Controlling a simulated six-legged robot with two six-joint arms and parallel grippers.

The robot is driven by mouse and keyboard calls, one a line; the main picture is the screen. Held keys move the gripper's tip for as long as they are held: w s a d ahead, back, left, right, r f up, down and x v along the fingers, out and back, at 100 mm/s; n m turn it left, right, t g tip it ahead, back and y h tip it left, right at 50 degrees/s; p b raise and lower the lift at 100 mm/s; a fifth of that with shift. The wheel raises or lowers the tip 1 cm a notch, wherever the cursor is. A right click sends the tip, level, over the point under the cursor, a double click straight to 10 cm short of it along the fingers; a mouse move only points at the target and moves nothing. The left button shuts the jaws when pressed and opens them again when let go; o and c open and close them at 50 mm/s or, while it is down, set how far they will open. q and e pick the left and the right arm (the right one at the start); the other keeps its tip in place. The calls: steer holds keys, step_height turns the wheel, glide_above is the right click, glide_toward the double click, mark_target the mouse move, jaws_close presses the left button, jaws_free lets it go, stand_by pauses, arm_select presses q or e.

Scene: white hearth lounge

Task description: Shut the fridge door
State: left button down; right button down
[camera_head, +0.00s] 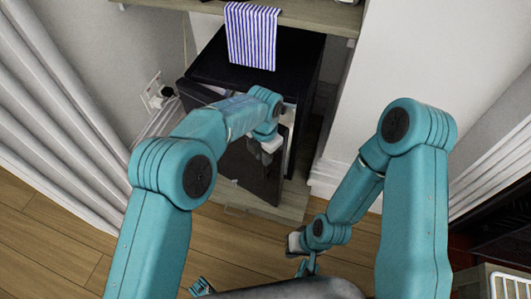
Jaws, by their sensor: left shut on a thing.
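The small black fridge (212,68) stands under a wooden shelf at the upper middle. Its dark door (245,178) is ajar, with a gap and a pale strip of the interior showing at the right side. My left arm crosses in front of the door and hides part of it. My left gripper (267,152) is shut on the door near its free right edge; the exact grip is partly hidden by the arm. My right gripper (309,265) hangs low, away from the fridge, and its jaws are too small and covered to judge.
A striped cloth (251,36) hangs from the shelf (300,14) over the fridge top. A wall socket with a plug (156,93) is left of the fridge. White curtains (50,110) line the left side. A white wall (400,60) stands at right. Wooden floor (225,245) is open in front.

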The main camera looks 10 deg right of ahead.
arm_select(q)
steer(key=shift+s+d+f, duration=0.1)
steer(key=shift+s+d, duration=0.1)
steer(key=shift+s, duration=0.1)
steer(key=c, duration=1.1)
jaws_free()
steer(key=shift+w, duration=0.1)
steer(key=shift+a, duration=0.1)
step_height(320, 180, up, 16)
steer(key=p, duration=0.4)
steer(key=shift+r, duration=0.25)
